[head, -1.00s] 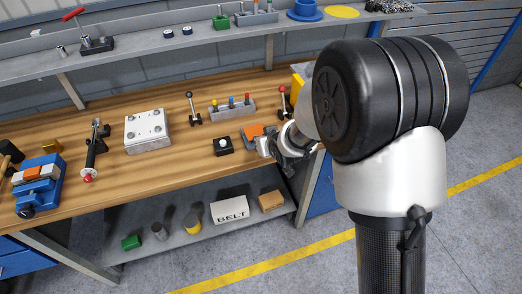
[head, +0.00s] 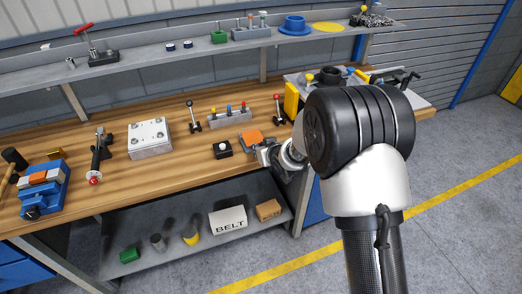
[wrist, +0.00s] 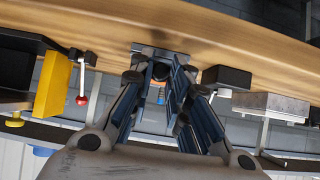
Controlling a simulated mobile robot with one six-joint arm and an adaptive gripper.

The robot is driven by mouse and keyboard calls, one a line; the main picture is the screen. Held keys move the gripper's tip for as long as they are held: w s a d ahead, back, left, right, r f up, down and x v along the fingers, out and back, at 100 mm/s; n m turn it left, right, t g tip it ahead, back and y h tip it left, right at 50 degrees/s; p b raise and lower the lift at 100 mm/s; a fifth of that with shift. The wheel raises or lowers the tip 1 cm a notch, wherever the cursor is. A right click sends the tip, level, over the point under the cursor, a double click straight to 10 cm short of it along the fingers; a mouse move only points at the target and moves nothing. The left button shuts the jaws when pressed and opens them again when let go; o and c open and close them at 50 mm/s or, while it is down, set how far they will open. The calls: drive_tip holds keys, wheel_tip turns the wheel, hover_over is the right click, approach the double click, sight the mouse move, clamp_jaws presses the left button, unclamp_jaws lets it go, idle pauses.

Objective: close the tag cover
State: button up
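An orange flap (head: 250,136), which may be the tag cover, sits on a small grey holder on the bench. Whether it stands open or closed is too small to tell. My gripper (head: 262,153) is at the bench's front edge, just in front of the flap, and partly overlaps its holder. In the wrist view my gripper (wrist: 164,76) has its two fingers apart, pointing at a grey plate (wrist: 150,49) at the wooden edge. A small orange patch (wrist: 160,94) shows between the fingers. Contact with the holder cannot be told.
A black button box (head: 222,149) stands left of the flap. A block with coloured pegs (head: 230,117) and a red-knobbed lever (head: 279,110) stand behind it. A yellow block (head: 291,101) is to the right. A lower shelf (head: 188,262) holds a BELT box (head: 228,220).

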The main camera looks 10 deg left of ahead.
drive_tip(key=o, duration=0.4)
drive_tip(key=shift+s+d+f, duration=0.15)
drive_tip(key=shift+f, duration=0.25)
drive_tip(key=shift+o, duration=0.6)
drive_tip(key=shift+r, duration=0.1)
drive_tip(key=shift+r, duration=0.15)
drive_tip(key=v, duration=1.1)
drive_tip(key=shift+s+r, duration=0.25)
drive_tip(key=shift+r, duration=0.05)
